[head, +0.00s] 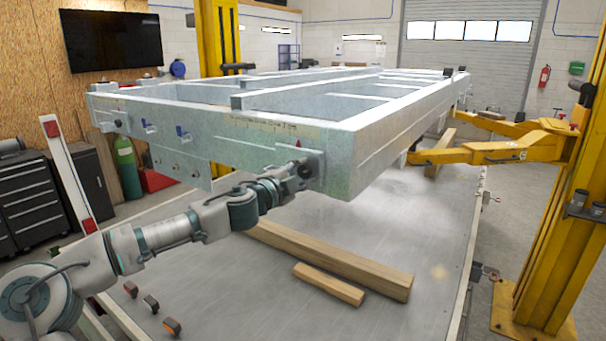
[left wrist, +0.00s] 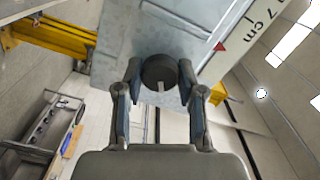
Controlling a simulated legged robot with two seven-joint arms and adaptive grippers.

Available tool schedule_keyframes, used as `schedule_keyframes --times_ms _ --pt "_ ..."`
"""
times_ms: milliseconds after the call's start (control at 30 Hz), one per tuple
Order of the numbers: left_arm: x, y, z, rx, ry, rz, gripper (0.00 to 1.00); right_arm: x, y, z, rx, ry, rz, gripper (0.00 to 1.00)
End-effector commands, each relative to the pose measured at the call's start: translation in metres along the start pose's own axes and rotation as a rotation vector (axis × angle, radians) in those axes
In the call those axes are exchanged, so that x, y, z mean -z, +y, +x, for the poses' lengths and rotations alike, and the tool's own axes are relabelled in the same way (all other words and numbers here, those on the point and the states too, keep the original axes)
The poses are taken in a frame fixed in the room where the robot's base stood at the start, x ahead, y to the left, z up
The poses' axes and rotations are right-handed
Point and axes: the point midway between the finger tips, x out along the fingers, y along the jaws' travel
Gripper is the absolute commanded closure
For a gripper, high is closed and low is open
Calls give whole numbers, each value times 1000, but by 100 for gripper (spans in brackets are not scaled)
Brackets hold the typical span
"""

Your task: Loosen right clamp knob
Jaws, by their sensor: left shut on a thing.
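The right clamp knob (left wrist: 160,72) is a dark round knob with a pale mark on its edge, on a metal plate of the trailer frame. In the left wrist view my left gripper (left wrist: 160,88) has one finger on each side of it and is shut on it. In the head view my left arm reaches to the near right corner of the grey trailer frame (head: 345,150), where the gripper (head: 303,168) is at the knob and partly hides it. A red triangle mark (left wrist: 220,46) and a scale are beside the knob. My right gripper is not in view.
A yellow lift post (head: 550,225) with an arm (head: 480,153) stands at the right, under the frame. Wooden beams (head: 335,262) lie on the platform below. Another dark knob (head: 117,123) is at the frame's left end. Tool cabinets (head: 35,205) stand at the left.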

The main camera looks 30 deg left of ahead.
Motion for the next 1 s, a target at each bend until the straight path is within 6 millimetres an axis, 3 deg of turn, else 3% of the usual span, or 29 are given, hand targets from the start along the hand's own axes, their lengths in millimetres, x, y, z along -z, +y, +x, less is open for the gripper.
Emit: schedule_keyframes --times_ms 167,200,267,667,1000 --pt "-4 8 2 -14 -5 -3 96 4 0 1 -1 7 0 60" --pt "-4 8 2 -14 -5 -3 52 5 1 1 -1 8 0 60" --pt "-4 8 2 -14 -5 -3 37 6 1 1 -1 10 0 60" --pt "-2 2 -6 -4 -2 -1 36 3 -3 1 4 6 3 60" --pt "-2 2 -75 -4 -1 -3 36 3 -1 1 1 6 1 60"
